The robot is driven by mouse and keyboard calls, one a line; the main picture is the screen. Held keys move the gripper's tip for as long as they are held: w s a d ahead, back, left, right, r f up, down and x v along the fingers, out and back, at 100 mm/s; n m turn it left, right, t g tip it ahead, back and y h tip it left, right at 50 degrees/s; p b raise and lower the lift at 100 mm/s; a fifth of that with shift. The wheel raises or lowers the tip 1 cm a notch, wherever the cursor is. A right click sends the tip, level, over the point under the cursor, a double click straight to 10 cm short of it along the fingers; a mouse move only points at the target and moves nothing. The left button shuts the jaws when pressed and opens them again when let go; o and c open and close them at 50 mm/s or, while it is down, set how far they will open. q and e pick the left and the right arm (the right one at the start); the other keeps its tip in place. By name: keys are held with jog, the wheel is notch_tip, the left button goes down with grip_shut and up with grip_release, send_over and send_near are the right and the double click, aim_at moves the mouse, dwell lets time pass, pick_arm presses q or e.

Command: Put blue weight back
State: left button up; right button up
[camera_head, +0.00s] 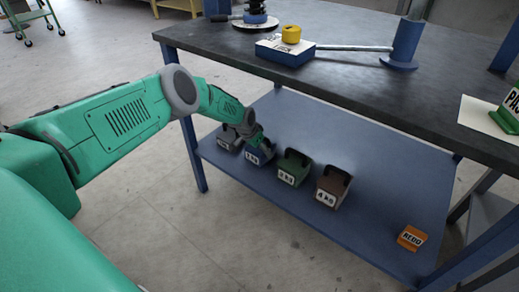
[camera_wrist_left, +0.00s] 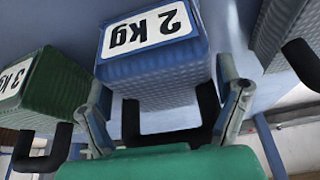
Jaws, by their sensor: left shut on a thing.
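The blue weight (camera_head: 264,157), labelled 2 kg, is on the blue lower shelf in the head view, in the row between a grey and a green weight. Whether it touches the shelf is hard to tell. My left gripper (camera_head: 257,141) reaches down over it and is shut on it. In the left wrist view the blue weight (camera_wrist_left: 150,72) fills the middle, its black handle between the fingers of my left gripper (camera_wrist_left: 165,108). The handle contact is partly hidden. My right gripper is not in view.
Beside it on the shelf (camera_head: 370,190) stand a grey weight (camera_head: 227,139), a green weight (camera_head: 291,171) and a brown weight (camera_head: 331,189). An orange block (camera_head: 411,239) lies at right. The dark tabletop (camera_head: 400,95) overhangs the shelf. The shelf between brown weight and orange block is clear.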

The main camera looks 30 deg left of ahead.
pick_arm(q)
jog(key=shift+w+r, duration=0.15)
jog(key=shift+w, duration=0.1)
jog(key=o, duration=1.5)
jog(key=shift+o, duration=0.3)
jog(key=shift+s, duration=0.1)
jog(key=shift+s+d+f, duration=0.1)
jog(key=shift+s+f, duration=0.2)
jog(key=shift+r, duration=0.6)
jog(key=v, duration=1.1)
